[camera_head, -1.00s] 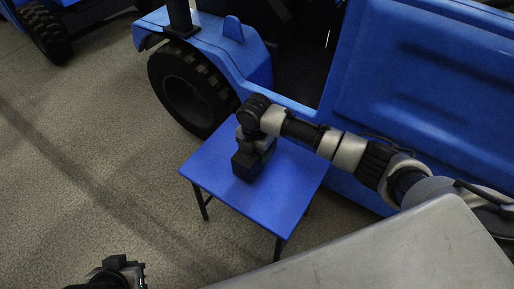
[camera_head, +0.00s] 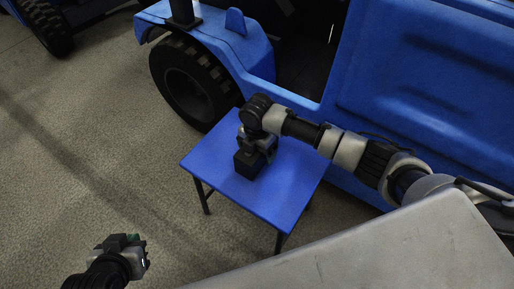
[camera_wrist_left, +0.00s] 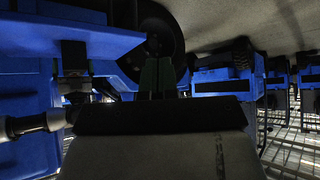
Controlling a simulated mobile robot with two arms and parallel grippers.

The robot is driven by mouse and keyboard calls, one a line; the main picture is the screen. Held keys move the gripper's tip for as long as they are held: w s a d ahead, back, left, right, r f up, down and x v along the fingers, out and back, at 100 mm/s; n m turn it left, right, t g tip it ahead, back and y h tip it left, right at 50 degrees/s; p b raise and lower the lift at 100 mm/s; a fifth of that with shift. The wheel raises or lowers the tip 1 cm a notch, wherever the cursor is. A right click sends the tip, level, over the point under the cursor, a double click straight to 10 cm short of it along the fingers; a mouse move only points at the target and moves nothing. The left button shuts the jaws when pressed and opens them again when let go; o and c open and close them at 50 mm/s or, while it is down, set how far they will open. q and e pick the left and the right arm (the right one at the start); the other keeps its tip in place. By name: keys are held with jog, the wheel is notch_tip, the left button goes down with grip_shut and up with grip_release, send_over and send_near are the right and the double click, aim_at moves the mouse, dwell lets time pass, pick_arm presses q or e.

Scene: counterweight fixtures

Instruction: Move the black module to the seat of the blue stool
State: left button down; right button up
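The black module (camera_head: 247,165) is a dark block at the seat of the blue stool (camera_head: 285,185), left of the seat's middle in the head view. It looks upright and seems to rest on the seat. My right gripper (camera_head: 258,152) points down at the module from above, and its fingertips are at the module's top. Whether the fingers grip it is too dark and small to tell. My left gripper (camera_head: 138,250) is away from the stool, at the lower left over the floor. In the left wrist view its dark green fingertips (camera_wrist_left: 157,78) are together with nothing between them.
A blue vehicle (camera_head: 430,80) with a large black tyre (camera_head: 190,85) stands close behind the stool. A grey surface (camera_head: 400,245) fills the lower right. The floor (camera_head: 80,170) left of the stool is clear. Blue machines (camera_wrist_left: 225,80) also show in the left wrist view.

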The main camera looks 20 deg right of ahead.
jog(key=shift+r, duration=0.1)
